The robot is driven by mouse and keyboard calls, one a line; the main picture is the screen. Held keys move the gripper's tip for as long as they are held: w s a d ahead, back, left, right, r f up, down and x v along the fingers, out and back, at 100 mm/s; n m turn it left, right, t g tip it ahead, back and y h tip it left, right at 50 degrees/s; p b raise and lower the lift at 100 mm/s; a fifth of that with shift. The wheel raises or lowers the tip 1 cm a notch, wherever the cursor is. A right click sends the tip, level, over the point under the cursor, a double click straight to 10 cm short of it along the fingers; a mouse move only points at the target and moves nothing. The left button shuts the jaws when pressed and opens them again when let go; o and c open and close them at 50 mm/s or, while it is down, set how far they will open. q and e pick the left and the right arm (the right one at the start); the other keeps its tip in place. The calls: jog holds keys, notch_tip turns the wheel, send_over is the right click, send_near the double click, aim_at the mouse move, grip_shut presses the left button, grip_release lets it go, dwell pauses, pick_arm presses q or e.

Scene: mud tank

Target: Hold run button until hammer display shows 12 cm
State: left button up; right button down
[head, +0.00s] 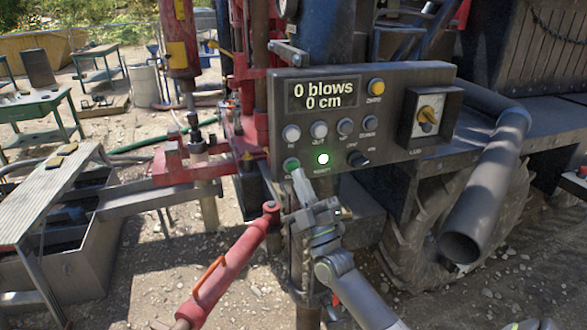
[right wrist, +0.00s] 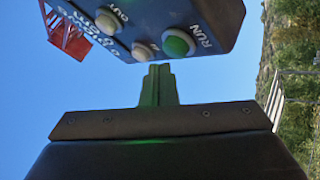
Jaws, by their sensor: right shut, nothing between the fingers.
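The hammer display (head: 324,94) on the dark control box reads "0 blows" and "0 cm". The green run button (head: 291,164) is at the lower left of the panel; it also shows in the right wrist view (right wrist: 178,43), labelled RUN. My right gripper (head: 297,174) is shut and empty, its tips just below the run button in the head view. In the right wrist view, the shut fingertips (right wrist: 157,70) point toward the panel's edge, slightly to one side of the button. I cannot tell whether they touch it. My left gripper is not in view.
A bright green lamp (head: 323,158) is lit beside the run button. A red cylinder (head: 230,270) stands left of my arm.

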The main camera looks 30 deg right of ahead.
jog(key=shift+w, duration=0.15)
jog(key=shift+w+d, duration=0.1)
jog(key=shift+w, duration=0.15)
